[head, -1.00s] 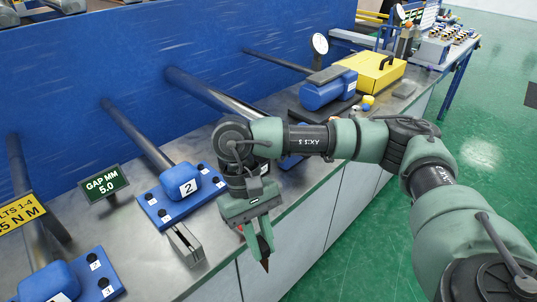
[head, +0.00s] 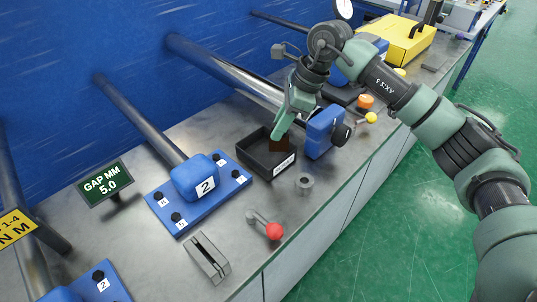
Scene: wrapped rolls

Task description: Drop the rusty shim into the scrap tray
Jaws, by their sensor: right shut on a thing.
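The rusty shim (head: 279,144) is a small dark brown plate at the tips of my right gripper (head: 281,132). The gripper points down and is shut on the shim. The scrap tray (head: 253,164) is a black open box with a white label on its front, standing on the metal bench. The shim shows over the right part of the tray's opening; I cannot tell whether it touches the tray. The fingers hide the shim's upper part. My left gripper is out of view.
A blue block with a black knob (head: 325,132) stands just right of the tray. A grey ring (head: 304,182) and a red-knobbed lever (head: 272,230) lie in front. A blue clamp marked 2 (head: 197,178) is to the left. A slotted grey block (head: 207,257) sits near the front edge.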

